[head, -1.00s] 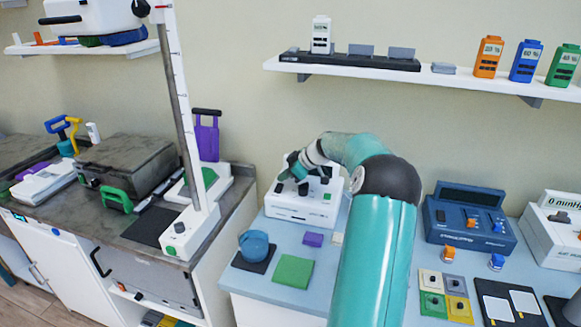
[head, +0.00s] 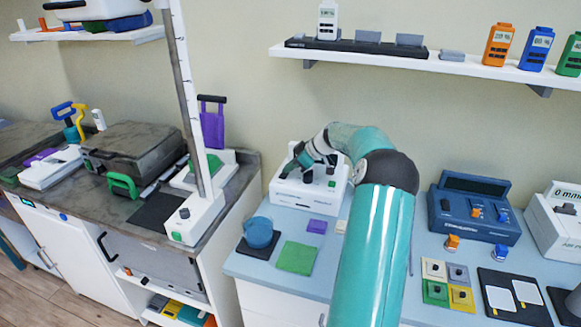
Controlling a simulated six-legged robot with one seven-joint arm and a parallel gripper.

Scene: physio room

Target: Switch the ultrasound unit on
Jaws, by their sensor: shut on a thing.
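A white unit (head: 306,199) with dark knobs on top stands at the back of the light blue counter, against the wall. Its label is too small to read, so I cannot confirm that it is the ultrasound unit. My teal arm reaches over the counter to it from the front right. My gripper (head: 306,176) is down at the top of this unit, shut on a small dark control there. The gripper and wrist partly hide the control, and I cannot tell its position.
A blue console (head: 471,216) stands right of my arm, with a white unit (head: 560,224) beyond it. A tall measuring post (head: 188,120) stands left. A shelf (head: 430,65) hangs above.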

